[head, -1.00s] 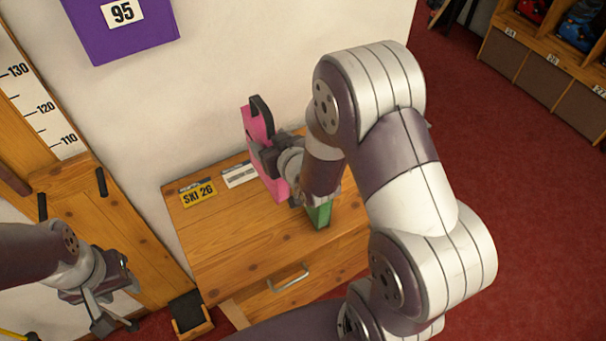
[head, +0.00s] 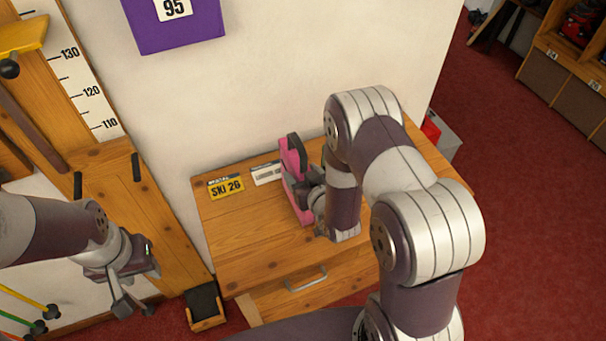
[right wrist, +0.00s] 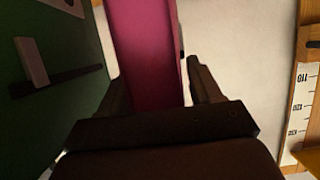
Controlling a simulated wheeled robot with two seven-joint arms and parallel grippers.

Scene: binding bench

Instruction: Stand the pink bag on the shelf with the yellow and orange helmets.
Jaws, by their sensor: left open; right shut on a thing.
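The pink bag (head: 290,172) with a dark handle is upright over the wooden cabinet top, partly hidden by my right gripper and arm. My right gripper (head: 304,192) is shut on the pink bag. In the right wrist view the bag (right wrist: 148,55) stands between the two dark fingers. I cannot tell whether the bag touches the cabinet top. My left gripper (head: 132,304) is open and empty at the lower left, apart from the bag. No shelf with yellow and orange helmets shows in view.
The wooden cabinet (head: 237,237) carries a yellow SKI 26 tag (head: 227,188) and a white strip (head: 266,173). A green surface (right wrist: 55,90) is close beside the bag in the right wrist view. A purple box (head: 178,28) hangs on the wall. Red floor is open at right.

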